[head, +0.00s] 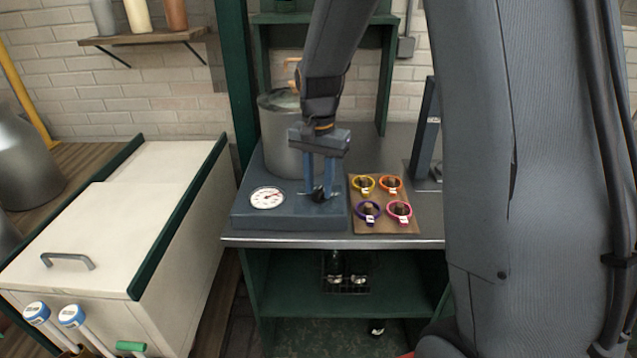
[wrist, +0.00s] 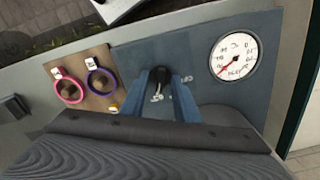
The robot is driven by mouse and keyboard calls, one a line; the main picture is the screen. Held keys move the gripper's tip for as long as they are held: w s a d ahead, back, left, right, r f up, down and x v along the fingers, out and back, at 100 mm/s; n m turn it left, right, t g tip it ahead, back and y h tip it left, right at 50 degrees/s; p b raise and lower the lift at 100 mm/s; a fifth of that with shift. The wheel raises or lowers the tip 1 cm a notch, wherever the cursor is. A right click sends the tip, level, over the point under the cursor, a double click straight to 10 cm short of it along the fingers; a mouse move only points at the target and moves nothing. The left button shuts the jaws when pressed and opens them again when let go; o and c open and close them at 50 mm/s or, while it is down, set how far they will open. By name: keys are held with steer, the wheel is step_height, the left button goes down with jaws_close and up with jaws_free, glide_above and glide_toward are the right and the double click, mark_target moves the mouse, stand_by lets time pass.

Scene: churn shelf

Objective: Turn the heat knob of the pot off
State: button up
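The grey metal pot (head: 283,140) stands at the back of a blue-grey base unit on the bench. The front of the unit carries a white dial gauge (head: 267,198) with a red needle, also in the wrist view (wrist: 233,57), and a small black heat knob (wrist: 160,75). My gripper (head: 320,192) points down over the knob, with one blue finger on each side of it. The wrist view shows the fingers close beside the knob; I cannot tell whether they press on it. Pale markings lie around the knob, partly hidden by the fingers.
A brown board with several coloured rings (head: 368,210) lies right of the unit. A dark upright stand (head: 425,135) is behind it. A white chest with a handle (head: 68,262) stands to the left. A green shelf (head: 305,290) is below the bench top.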

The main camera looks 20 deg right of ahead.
jaws_close()
steer(key=n+p, duration=0.1)
steer(key=n, duration=0.1)
steer(key=shift+r+n, duration=0.1)
steer(key=shift+n, duration=0.3)
steer(key=n+p, duration=0.2)
steer(key=n, duration=0.2)
steer(key=shift+n, duration=0.3)
steer(key=n+p, duration=0.1)
steer(key=n, duration=0.4)
steer(key=shift+w, duration=0.1)
steer(key=n+p, duration=0.1)
steer(key=n, duration=0.4)
steer(key=shift+n, duration=0.3)
